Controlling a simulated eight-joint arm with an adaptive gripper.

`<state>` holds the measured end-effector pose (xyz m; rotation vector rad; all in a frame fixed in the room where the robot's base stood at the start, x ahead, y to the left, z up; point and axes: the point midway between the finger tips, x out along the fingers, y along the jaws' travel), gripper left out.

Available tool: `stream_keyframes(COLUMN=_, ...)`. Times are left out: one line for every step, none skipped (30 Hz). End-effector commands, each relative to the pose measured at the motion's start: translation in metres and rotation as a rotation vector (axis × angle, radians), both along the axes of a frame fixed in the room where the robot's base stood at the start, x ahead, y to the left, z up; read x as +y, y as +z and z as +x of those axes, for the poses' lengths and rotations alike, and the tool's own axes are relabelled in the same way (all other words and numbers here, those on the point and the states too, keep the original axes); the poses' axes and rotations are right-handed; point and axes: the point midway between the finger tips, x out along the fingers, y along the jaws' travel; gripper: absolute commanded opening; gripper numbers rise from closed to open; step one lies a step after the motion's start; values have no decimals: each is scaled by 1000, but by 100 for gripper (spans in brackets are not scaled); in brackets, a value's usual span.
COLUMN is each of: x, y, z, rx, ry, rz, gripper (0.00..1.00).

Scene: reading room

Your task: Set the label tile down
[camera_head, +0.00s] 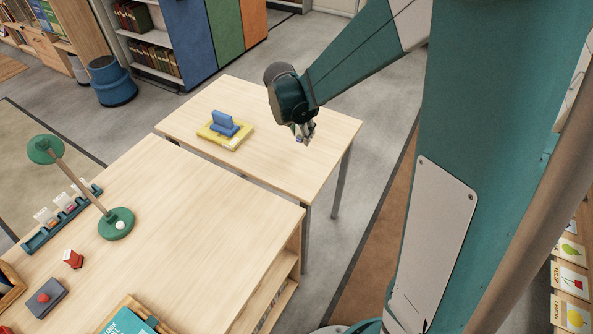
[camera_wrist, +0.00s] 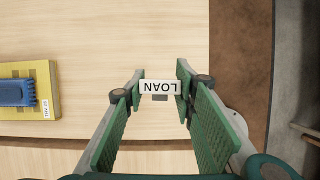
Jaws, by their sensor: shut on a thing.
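In the head view my gripper (camera_head: 302,136) points down over the right part of the farther wooden table (camera_head: 280,168). The tile is too small there to make out clearly. I cannot tell exactly how high it is above the tabletop.
A yellow book-like block (camera_head: 224,138) with a blue piece (camera_head: 224,122) on it lies left of my gripper. The nearer desk (camera_head: 190,220) carries a green lamp (camera_head: 115,223), a red stamp (camera_head: 73,259) and a rack (camera_head: 62,218). The tabletop around my gripper is clear.

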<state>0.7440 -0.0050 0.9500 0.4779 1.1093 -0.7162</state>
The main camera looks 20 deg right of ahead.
Motion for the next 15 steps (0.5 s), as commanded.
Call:
stream_keyframes(x=8, y=-2, z=-8, rx=0, ry=9, rz=0, gripper=15)
stream_keyframes(x=12, y=-2, z=-12, rx=0, ry=13, rz=0, gripper=15)
stream_keyframes(x=16, y=-2, z=-17, rx=0, ry=17, rz=0, gripper=15)
stream_keyframes(x=18, y=-2, z=-20, rx=0, ry=21, rz=0, gripper=15)
stream_keyframes(x=20, y=-2, z=-22, rx=0, ry=23, rz=0, gripper=15)
stream_keyframes(x=23, y=-2, z=-25, rx=0, ry=26, rz=0, gripper=15)
stream_keyframes(x=25, y=-2, z=-27, rx=0, ry=27, rz=0, gripper=15)
stream_keyframes(x=26, y=-2, z=-28, rx=0, ry=29, rz=0, gripper=15)
stream_keyframes(x=27, y=-2, z=-29, rx=0, ry=30, rz=0, gripper=15)
stream_keyframes(x=28, y=-2, z=-30, rx=1, ry=31, rz=-1, gripper=15)
stream_keyframes(x=28, y=-2, z=-31, rx=0, ry=31, rz=0, gripper=15)
stream_keyframes(x=28, y=-2, z=-31, rx=0, ry=31, rz=0, gripper=15)
stream_keyframes(x=28, y=-2, z=-31, rx=0, ry=31, rz=0, gripper=15)
stream_keyframes(x=28, y=-2, z=-31, rx=0, ry=31, rz=0, gripper=15)
stream_keyframes(x=28, y=-2, z=-31, rx=1, ry=31, rz=-1, gripper=15)
